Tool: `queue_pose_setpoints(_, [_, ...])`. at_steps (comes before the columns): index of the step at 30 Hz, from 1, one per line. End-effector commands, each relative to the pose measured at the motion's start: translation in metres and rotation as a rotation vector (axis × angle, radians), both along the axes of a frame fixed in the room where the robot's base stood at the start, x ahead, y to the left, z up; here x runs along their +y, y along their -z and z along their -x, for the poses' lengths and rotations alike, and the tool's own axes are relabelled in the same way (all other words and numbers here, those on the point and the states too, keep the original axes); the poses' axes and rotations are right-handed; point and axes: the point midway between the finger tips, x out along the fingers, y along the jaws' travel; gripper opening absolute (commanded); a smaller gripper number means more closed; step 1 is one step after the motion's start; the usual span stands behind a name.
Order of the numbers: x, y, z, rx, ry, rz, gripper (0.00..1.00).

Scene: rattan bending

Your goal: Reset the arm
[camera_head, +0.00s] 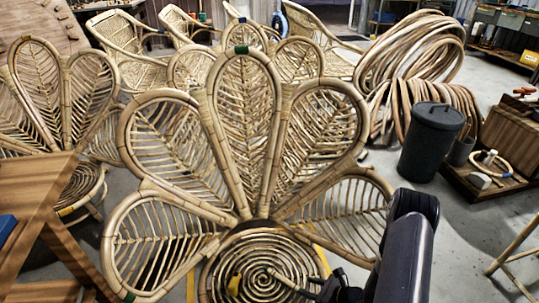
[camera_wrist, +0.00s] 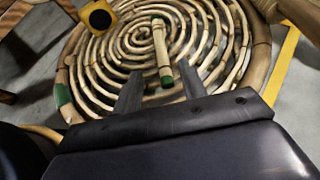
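My gripper (camera_wrist: 160,70) is low over the round spiral rattan seat (camera_wrist: 95,75) of the petal-backed chair. Its two dark fingers stand apart. A short rattan piece (camera_wrist: 160,45) with green ends shows between and beyond the fingertips; its near green end lies between them. I see no finger closed on it, and cannot tell whether it rests on the seat. In the head view my gripper (camera_head: 318,286) is at the seat's right side, partly hidden by my dark arm. The chair's leaf-shaped back (camera_head: 245,130) rises behind the seat.
A yellow and black object (camera_wrist: 97,17) is at the seat's left edge. A wooden table (camera_head: 40,190) stands left. A dark bin (camera_head: 430,142) and a low wooden box (camera_head: 485,185) stand right. Rattan coils (camera_head: 415,60) and several chairs fill the back. Some floor is clear at right.

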Motion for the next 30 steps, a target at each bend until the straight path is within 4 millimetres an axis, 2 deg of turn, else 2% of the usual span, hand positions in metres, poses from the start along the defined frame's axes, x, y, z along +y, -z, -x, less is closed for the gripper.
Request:
queue_pose_setpoints(5, [-0.02, -0.015, 0.013, -0.001, 0.003, 0.001, 0.4])
queue_pose_setpoints(6, [-0.018, -0.011, 0.013, -0.001, -0.002, 0.001, 0.4])
queue_pose_setpoints(27, [0.069, 0.054, -0.048, 0.0, -0.003, 0.001, 0.4])
queue_pose_setpoints(30, [0.067, 0.025, -0.048, -0.002, 0.001, 0.002, 0.4])
